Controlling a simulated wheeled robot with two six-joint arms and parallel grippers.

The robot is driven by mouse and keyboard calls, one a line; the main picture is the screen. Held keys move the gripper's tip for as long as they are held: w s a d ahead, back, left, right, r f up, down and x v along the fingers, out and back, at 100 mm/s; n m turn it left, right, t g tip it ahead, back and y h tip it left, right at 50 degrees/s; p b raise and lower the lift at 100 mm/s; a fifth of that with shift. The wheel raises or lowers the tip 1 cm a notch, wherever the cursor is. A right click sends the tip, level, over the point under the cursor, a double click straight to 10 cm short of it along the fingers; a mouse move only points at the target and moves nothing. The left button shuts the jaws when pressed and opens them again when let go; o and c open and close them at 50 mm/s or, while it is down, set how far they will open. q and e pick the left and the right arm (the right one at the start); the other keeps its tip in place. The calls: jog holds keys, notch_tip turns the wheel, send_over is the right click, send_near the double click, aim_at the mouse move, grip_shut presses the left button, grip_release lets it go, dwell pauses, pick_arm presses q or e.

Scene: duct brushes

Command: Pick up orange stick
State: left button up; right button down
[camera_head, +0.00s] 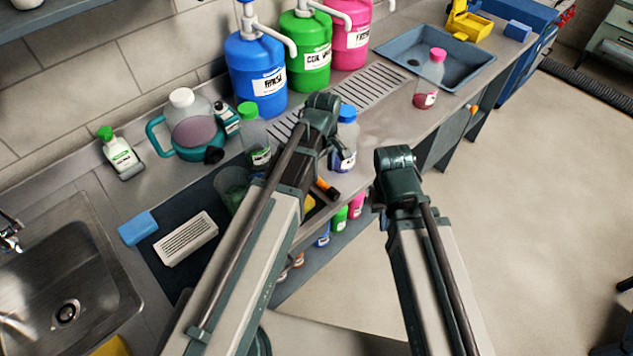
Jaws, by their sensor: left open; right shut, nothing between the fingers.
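A short orange stick (327,189), with a dark part at one end, shows just right of my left arm, near the front edge of the counter. My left arm crosses over the counter and hides what lies left of the stick.
Bottles stand around my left arm, among them a blue-capped bottle (346,138) and a green-capped one (254,135). A white vent block (186,238) and a blue sponge (138,229) lie left. A blue tray (450,58) is at the back.

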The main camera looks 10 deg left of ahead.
aim_at(322, 183)
pick_arm(q)
notch_tip(322, 183, down, 5)
jog(key=b, duration=0.4)
jog(key=shift+s, duration=0.1)
jog(key=shift+r, duration=0.15)
grip_shut()
